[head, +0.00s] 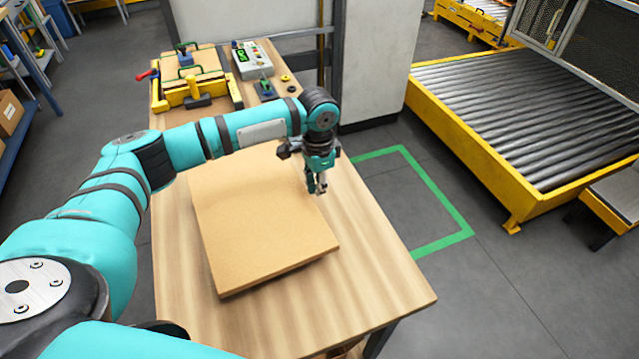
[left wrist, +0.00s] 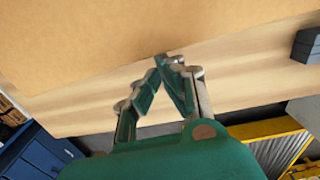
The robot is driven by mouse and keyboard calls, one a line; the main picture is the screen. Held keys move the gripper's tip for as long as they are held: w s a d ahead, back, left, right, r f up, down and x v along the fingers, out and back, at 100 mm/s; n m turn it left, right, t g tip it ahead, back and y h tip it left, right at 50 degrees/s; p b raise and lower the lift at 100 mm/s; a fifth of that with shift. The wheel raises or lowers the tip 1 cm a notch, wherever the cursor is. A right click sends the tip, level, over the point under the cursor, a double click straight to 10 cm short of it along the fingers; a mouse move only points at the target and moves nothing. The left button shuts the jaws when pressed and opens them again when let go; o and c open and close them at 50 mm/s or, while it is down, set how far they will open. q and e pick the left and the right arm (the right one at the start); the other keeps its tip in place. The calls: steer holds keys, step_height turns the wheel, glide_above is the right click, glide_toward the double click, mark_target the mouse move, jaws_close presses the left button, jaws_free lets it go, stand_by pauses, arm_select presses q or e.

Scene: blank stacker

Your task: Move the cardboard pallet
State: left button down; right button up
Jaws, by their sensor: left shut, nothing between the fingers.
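The cardboard pallet, a flat tan slab (head: 255,225), lies on the wooden table (head: 375,285). Its surface also fills the top of the left wrist view (left wrist: 90,35). My left gripper (head: 318,190) is at the right edge of the slab, pointing down. In the left wrist view its fingertips (left wrist: 168,62) meet close together near the slab's edge, with nothing held between them. I cannot tell whether they touch the slab. My right gripper is not in view.
At the table's far end stand a yellow-framed fixture (head: 195,90) and a grey control box (head: 252,60). A green outline (head: 440,195) marks the floor right of the table. A yellow roller conveyor (head: 525,110) stands further right. The table's near right part is clear.

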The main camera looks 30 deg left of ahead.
mark_target(274, 202)
arm_select(q)
steer(key=s+a+p, duration=0.2)
steer(key=p, duration=0.1)
steer(key=s+a+p, duration=0.2)
steer(key=s+p, duration=0.1)
steer(key=s+a+p, duration=0.2)
steer(key=s+p, duration=0.1)
steer(key=shift+a+r, duration=0.2)
steer(key=shift+r, duration=0.05)
steer(key=shift+s+a+f, duration=0.15)
steer(key=shift+s+f, duration=0.05)
steer(key=shift+s, duration=0.05)
